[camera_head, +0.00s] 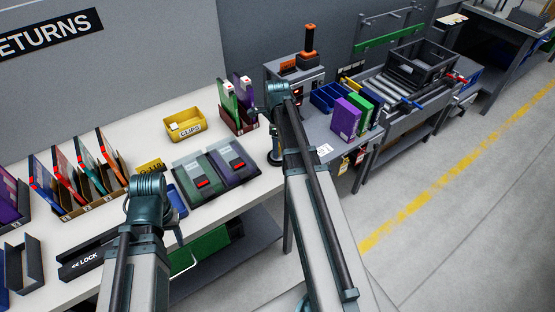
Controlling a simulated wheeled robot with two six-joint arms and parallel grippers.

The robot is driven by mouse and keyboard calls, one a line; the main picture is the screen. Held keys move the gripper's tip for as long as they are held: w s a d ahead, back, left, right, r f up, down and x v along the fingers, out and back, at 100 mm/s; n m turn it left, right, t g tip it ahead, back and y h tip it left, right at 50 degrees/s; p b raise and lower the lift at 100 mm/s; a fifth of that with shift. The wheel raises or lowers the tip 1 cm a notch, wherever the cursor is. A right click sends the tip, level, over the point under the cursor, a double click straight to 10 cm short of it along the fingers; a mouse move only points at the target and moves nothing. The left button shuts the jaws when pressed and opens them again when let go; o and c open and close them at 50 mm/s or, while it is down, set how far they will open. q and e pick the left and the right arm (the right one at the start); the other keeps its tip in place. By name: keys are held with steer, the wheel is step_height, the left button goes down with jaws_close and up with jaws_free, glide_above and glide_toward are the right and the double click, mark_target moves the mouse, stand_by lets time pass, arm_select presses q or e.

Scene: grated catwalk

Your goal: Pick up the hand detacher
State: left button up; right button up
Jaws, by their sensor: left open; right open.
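No object is clearly labelled as the hand detacher. A small blue object (177,201) lies at the table's front edge beside two cases and could be it, but I cannot tell; my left arm partly covers that area. A black piece marked LOCK (84,262) lies at the front left of the table. My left gripper (148,187) is over the front edge, just left of the blue object, open, with its fingertips mostly hidden. My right gripper (277,97) is open at the table's right end, its fingertips hard to see. Neither visibly holds anything.
Green and purple cases (214,169) lie mid-table. Behind stands a yellow CLIPS bin (184,126); at left, a rack of upright cases (80,188). To the right are a machine with an orange-handled device (308,48), purple and green boxes (346,118) and a roller conveyor (385,86).

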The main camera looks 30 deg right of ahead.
steer(key=shift+f, duration=0.1)
jaws_close()
stand_by(0.3)
